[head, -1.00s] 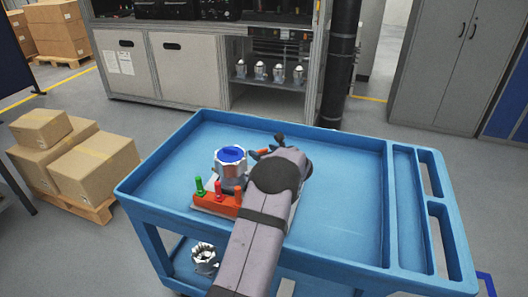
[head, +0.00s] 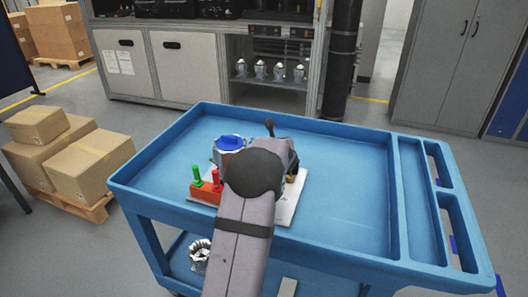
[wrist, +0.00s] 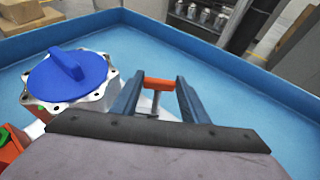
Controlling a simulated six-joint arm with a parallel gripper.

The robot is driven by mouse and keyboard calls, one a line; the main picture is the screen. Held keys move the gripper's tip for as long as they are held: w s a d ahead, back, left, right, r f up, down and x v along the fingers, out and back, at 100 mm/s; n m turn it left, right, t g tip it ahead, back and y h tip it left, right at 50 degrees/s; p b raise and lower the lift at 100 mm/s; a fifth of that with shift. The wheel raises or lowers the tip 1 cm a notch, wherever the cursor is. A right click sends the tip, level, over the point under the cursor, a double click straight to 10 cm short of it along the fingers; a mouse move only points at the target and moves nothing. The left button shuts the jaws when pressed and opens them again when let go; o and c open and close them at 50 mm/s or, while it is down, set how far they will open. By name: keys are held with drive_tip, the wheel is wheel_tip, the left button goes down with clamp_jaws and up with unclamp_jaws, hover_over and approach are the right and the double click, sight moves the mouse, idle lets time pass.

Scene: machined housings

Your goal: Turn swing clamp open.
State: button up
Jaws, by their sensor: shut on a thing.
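The swing clamp shows as an orange bar (wrist: 159,84) on a thin metal post in the wrist view. The metal housing (wrist: 95,104) with a blue ribbed cap (wrist: 68,72) stands just left of my fingers. In the head view the blue cap (head: 230,142) shows behind my arm, which hides the clamp and fingertips. The housing and clamp are by a pale base plate (head: 290,208) on the blue cart.
A red-orange block (head: 205,192) with a green peg (head: 196,175) and a red peg (head: 216,181) sits left of my arm. The blue cart (head: 345,180) has raised rims and free room at right. Another metal part (head: 199,254) lies on its lower shelf.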

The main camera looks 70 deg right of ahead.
drive_tip(key=m+g+b, duration=0.1)
drive_tip(key=b, duration=0.2)
drive_tip(key=m+g+h+b, duration=0.1)
drive_tip(key=b, duration=0.1)
drive_tip(key=m+g+b, duration=0.1)
drive_tip(key=b, duration=0.2)
drive_tip(key=shift+w+a+f+b, duration=0.1)
drive_tip(key=shift+w+f+b, duration=0.15)
drive_tip(key=shift+b, duration=0.1)
drive_tip(key=shift+r+m+g+b, duration=0.2)
drive_tip(key=shift+m+g+b, duration=0.1)
drive_tip(key=shift+g+b, duration=0.25)
drive_tip(key=o, duration=1.1)
drive_tip(key=shift+c, duration=0.2)
drive_tip(key=t+p, duration=0.1)
drive_tip(key=p, duration=0.2)
drive_tip(key=shift+r+n, duration=0.2)
drive_tip(key=shift+n, duration=0.2)
